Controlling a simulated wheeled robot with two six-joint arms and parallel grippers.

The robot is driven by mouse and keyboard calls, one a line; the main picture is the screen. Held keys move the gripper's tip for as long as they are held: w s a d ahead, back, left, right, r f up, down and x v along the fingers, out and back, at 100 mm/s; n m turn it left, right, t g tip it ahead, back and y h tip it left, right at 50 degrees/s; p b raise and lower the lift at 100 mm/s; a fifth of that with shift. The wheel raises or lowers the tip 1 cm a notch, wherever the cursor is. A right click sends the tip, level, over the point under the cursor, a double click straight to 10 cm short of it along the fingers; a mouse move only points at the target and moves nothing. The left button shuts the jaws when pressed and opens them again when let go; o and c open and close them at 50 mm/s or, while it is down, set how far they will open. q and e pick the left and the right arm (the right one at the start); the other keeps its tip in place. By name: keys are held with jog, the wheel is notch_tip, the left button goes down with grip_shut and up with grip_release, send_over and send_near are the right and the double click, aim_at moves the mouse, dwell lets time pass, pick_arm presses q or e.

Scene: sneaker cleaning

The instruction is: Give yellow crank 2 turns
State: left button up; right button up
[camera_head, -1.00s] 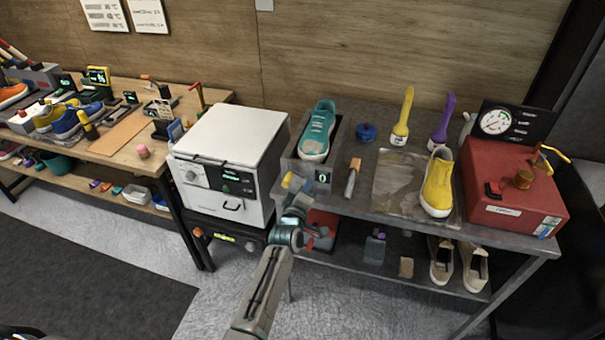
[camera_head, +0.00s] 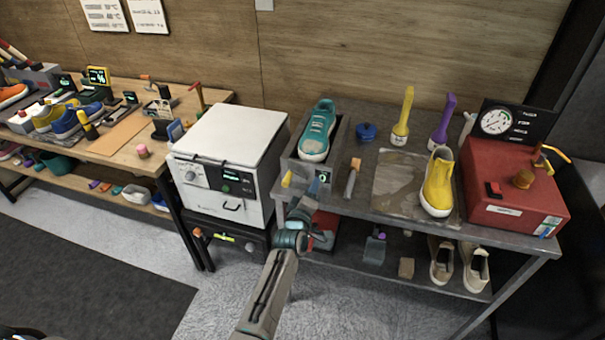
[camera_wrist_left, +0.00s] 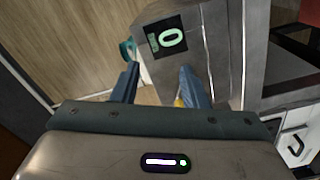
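The yellow crank (camera_head: 287,179) sticks out at the front left of a grey box (camera_head: 338,143) holding a teal sneaker (camera_head: 317,131). A small display (camera_head: 322,178) on the box's front reads 0; it also shows large in the left wrist view (camera_wrist_left: 167,39). My left gripper (camera_head: 305,190) is in front of the box, close to the crank. In the left wrist view its blue fingers (camera_wrist_left: 158,85) are apart with nothing clearly held. A small yellow bit of the crank (camera_wrist_left: 178,102) shows beside the right-hand finger, mostly hidden. My right gripper is not in view.
A white oven-like machine (camera_head: 228,155) stands close left of the grey box. A wooden-handled tool (camera_head: 352,177), a yellow sneaker (camera_head: 437,182) and a red box with a gauge (camera_head: 513,187) are on the grey table to the right. Shoes lie on the shelf below.

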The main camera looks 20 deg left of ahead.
pick_arm(q)
jog(key=s+b, duration=0.3)
jog(key=s, duration=0.4)
dwell(0.5)
jog(key=shift+a+f, duration=0.1)
jog(key=shift+a, duration=0.05)
